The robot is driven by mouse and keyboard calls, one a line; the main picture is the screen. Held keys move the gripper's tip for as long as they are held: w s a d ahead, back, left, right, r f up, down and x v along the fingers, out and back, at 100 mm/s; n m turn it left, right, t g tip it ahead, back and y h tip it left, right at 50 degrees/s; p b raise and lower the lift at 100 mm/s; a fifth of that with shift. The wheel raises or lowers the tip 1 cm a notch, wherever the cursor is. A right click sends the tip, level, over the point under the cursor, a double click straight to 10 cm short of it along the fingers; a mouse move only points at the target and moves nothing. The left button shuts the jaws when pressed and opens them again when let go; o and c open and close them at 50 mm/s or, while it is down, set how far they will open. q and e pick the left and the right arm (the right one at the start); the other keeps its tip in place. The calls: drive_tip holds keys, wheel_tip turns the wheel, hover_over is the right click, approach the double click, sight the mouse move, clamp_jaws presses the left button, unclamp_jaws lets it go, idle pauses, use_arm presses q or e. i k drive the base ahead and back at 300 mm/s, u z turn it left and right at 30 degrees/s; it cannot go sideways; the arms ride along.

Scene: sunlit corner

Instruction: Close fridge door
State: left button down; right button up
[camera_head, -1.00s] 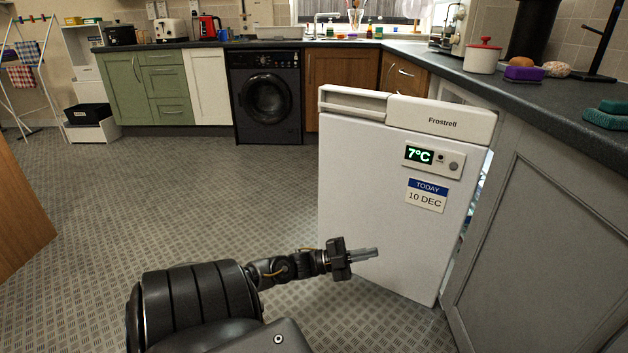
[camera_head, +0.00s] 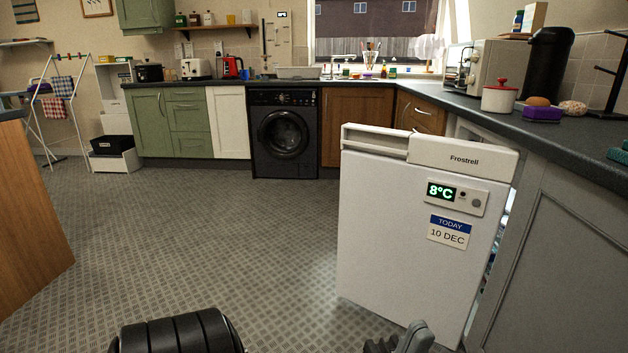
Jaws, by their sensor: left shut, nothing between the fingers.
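The white fridge door (camera_head: 385,230) stands partly open at the right, under the counter. Its front carries the Frostrell name, a green display reading 8°C and a date label, TODAY 10 DEC. A gap shows along its right edge, with some of the lit fridge inside (camera_head: 500,232) visible. My left gripper (camera_head: 420,335) is at the bottom edge of the picture, in front of the lower part of the door. Its fingers look closed and empty; I cannot tell whether they touch the door. My right gripper is not in view.
A grey cabinet panel (camera_head: 560,255) stands right of the fridge, below the dark counter (camera_head: 520,130). A wooden unit (camera_head: 30,220) is at the left edge. The patterned floor (camera_head: 220,250) is clear up to the washing machine (camera_head: 283,135).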

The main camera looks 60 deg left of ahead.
sight(408, 251)
drive_tip(key=u, duration=0.45)
drive_tip(key=k, duration=0.5)
drive_tip(key=u, duration=0.75)
drive_tip(key=i, duration=1.5)
drive_tip(key=z, duration=0.65)
